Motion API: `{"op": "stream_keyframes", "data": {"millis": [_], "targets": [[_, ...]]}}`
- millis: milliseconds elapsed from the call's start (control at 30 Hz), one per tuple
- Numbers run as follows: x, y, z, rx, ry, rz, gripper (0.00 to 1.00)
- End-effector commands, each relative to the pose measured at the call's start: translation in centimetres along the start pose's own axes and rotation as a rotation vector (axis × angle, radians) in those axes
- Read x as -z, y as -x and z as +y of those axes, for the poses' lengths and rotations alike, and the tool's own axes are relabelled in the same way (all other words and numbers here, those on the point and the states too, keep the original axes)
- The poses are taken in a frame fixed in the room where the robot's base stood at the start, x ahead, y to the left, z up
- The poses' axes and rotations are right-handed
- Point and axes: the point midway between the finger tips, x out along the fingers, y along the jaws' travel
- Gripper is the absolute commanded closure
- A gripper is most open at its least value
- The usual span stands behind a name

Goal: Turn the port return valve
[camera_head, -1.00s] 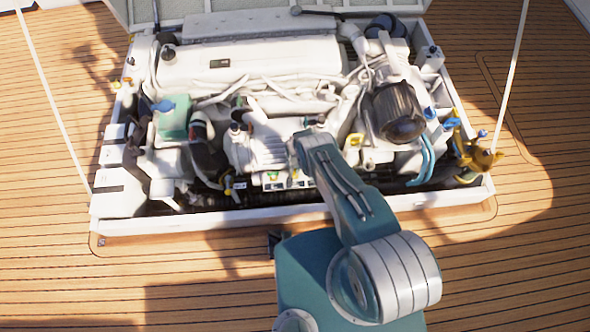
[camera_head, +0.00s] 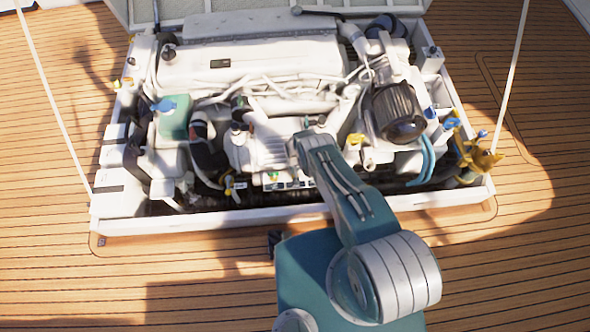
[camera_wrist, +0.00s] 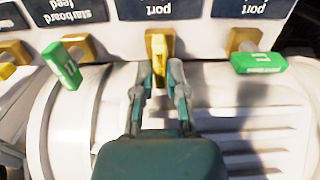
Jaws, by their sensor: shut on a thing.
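In the wrist view, a yellow valve handle (camera_wrist: 158,58) on a brass body stands in the middle, below a dark plate (camera_wrist: 160,8) reading "port". The rest of that label is cut off. My gripper (camera_wrist: 160,92) is shut on the yellow handle, with one finger on each side. The handle points towards my gripper. A green-handled valve (camera_wrist: 62,65) is on the left, its handle tilted, near a "starboard feed" plate (camera_wrist: 67,10). Another green handle (camera_wrist: 258,63) lies sideways on the right, below a second "port" plate (camera_wrist: 250,8). In the head view, my arm hides my gripper.
A white ribbed engine housing (camera_wrist: 255,120) lies just below the valves. In the head view, the hatch frame (camera_head: 215,221) surrounds the engine (camera_head: 250,65), with hoses (camera_head: 427,158) and a yellow-brown fitting (camera_head: 473,160) at right. Bare teak deck (camera_head: 190,275) lies in front.

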Motion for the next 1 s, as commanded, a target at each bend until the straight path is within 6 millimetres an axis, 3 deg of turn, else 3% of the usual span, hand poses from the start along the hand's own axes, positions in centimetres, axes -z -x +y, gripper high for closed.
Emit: {"op": "stream_keyframes", "data": {"millis": [33,67,100,133,567,1000], "targets": [[-0.2,-0.1,-0.1,0.000,0.002,-0.002,1.00],[-0.2,-0.1,-0.1,0.000,0.002,-0.002,0.69],[-0.2,-0.1,-0.1,0.000,0.002,-0.002,0.52],[-0.2,-0.1,-0.1,0.000,0.001,-0.002,0.49],[0.0,0.3,0.0,0.000,-0.001,0.001,0.49],[0.1,4.8,-0.1,0.000,-0.001,0.001,0.49]]}}
